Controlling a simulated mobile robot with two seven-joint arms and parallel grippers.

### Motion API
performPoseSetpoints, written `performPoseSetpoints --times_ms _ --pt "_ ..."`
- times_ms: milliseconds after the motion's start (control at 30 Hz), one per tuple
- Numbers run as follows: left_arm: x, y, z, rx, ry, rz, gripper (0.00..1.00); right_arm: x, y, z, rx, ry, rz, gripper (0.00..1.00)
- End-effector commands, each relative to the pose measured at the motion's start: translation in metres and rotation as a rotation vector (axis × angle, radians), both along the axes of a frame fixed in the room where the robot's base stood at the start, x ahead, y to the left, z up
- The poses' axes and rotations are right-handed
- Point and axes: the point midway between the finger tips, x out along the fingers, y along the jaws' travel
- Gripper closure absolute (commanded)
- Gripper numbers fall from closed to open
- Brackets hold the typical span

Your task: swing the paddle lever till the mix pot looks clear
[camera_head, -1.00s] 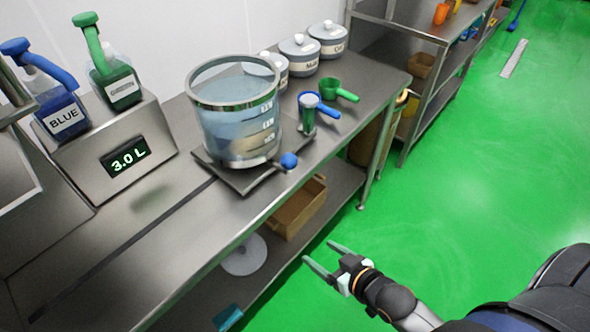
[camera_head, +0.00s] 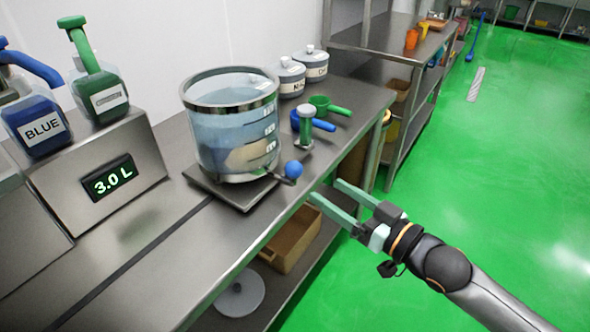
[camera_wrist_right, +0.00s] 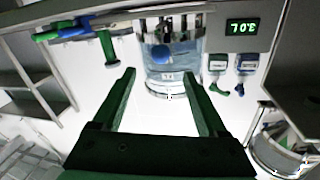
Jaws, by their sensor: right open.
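The mix pot (camera_head: 225,130) is a clear vessel with a metal rim, standing on a plate on the steel bench. It holds bluish liquid with a tan mass low inside, so it is not uniformly clear. The paddle lever's blue ball knob (camera_head: 293,170) sticks out at the pot's lower right. My right gripper (camera_head: 325,190) is open and empty, just right of and below the knob, apart from it. In the right wrist view, the knob (camera_wrist_right: 177,52) shows in front of the pot, beyond the open fingers (camera_wrist_right: 158,76). My left gripper is out of view.
Blue (camera_head: 40,128) and green (camera_head: 103,92) pump bottles stand left by a display (camera_head: 108,179) reading 3.0 L. A cardboard box (camera_head: 290,240) sits on the lower shelf.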

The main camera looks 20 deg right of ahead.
Motion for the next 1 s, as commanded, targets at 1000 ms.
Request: performPoseSetpoints --times_ms 1000 --pt "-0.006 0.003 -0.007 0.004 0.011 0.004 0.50 0.096 0.049 -0.001 -0.003 0.001 0.000 0.24"
